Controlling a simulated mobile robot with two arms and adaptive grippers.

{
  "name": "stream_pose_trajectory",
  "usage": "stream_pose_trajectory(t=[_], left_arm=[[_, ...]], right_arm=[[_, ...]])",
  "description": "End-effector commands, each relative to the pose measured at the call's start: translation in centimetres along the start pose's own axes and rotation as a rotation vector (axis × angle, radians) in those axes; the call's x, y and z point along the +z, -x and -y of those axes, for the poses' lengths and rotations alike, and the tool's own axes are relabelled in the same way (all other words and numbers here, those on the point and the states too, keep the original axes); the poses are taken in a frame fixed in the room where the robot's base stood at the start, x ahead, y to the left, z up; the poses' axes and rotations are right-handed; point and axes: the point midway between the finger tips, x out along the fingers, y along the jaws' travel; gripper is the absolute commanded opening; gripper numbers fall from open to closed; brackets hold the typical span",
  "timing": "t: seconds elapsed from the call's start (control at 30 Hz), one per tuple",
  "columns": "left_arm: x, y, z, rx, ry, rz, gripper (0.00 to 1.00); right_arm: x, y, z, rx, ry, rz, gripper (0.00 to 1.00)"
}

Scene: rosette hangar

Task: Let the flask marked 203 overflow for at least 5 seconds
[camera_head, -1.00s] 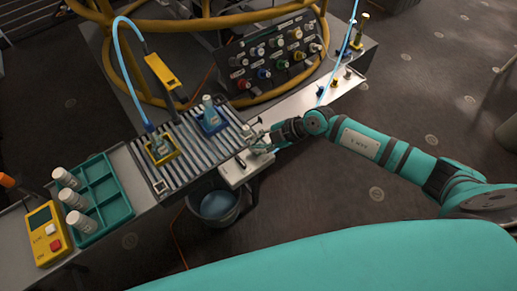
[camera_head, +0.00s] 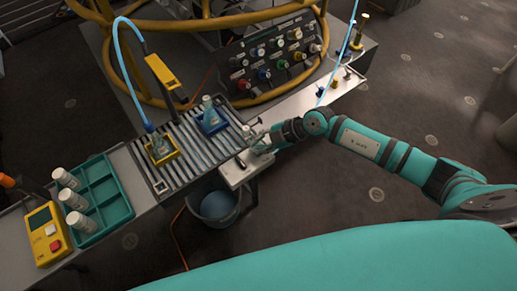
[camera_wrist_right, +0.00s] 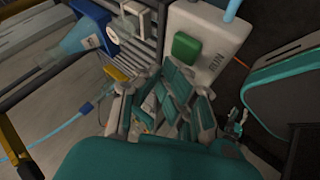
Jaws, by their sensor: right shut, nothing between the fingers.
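A flask (camera_head: 160,148) stands in a yellow holder (camera_head: 155,162) on the slatted grating, with a blue tube (camera_head: 125,55) arching down to its mouth. A second flask (camera_head: 207,110) stands in a blue holder (camera_head: 212,127) to its right. I cannot read the number on either flask. In the right wrist view a labelled flask (camera_wrist_right: 85,38) shows at upper left. My right gripper (camera_head: 258,143) is shut and empty, over the white box at the grating's right end. In the right wrist view its fingers (camera_wrist_right: 170,108) are just below a green button (camera_wrist_right: 186,47). My left gripper is not in view.
The white box (camera_head: 232,175) carries the green button. A bucket (camera_head: 219,205) of bluish liquid stands below. A teal tray (camera_head: 105,195) with white bottles and a yellow meter (camera_head: 46,233) lie at left. A dark panel of coloured knobs (camera_head: 275,58) stands behind.

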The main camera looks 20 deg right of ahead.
Motion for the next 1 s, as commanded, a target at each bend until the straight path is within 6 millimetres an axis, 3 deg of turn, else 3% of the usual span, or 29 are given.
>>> stream_pose_trajectory(t=[1.0], left_arm=[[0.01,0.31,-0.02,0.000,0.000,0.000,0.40]], right_arm=[[0.59,-0.86,0.63,0.000,0.000,-0.001,0.00]])
